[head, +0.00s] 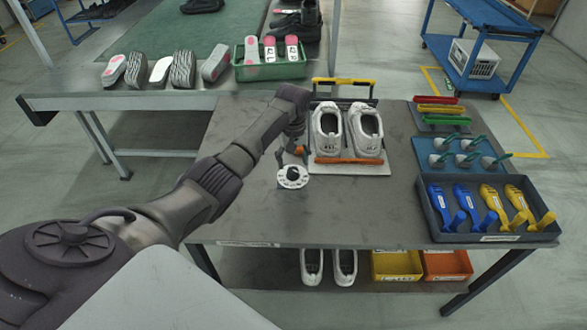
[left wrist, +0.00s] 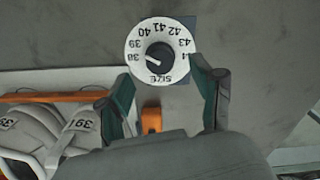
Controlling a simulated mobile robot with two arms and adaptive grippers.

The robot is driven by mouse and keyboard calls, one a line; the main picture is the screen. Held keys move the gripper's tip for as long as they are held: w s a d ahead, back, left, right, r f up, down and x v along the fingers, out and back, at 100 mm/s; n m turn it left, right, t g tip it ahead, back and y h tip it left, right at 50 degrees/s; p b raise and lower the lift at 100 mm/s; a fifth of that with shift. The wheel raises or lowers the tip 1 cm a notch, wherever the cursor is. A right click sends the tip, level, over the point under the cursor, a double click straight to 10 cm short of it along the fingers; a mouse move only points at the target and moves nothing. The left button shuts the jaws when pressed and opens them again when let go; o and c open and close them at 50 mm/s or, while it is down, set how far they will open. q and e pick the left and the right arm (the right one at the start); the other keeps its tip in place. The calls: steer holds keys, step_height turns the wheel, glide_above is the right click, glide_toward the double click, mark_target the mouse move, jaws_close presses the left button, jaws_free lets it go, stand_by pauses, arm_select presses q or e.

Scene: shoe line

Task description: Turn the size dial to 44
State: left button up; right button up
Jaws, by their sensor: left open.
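The size dial (head: 292,178) is a white numbered disc with a dark centre knob, lying on the grey table left of the white shoes. In the left wrist view the dial (left wrist: 135,67) shows numbers from 38 to 44, upside down, and the word SIZE. A pale mark on its dark knob (left wrist: 160,52) appears to point left, near 38. My left gripper (head: 298,150) is just behind the dial in the head view. My right gripper is out of view.
White shoes (head: 327,130) stand on a plate with an orange bar (head: 349,161), close right of my left gripper. A dark tray (head: 437,234) of blue and yellow tools sits at the right. The table is clear left of the dial and in front of it.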

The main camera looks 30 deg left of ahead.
mark_target(293, 170)
arm_select(q)
step_height(293, 170, down, 3)
steer(key=shift+r, duration=0.15)
steer(key=shift+f, duration=0.7)
steer(key=shift+c, duration=0.3)
steer(key=c, duration=1.1)
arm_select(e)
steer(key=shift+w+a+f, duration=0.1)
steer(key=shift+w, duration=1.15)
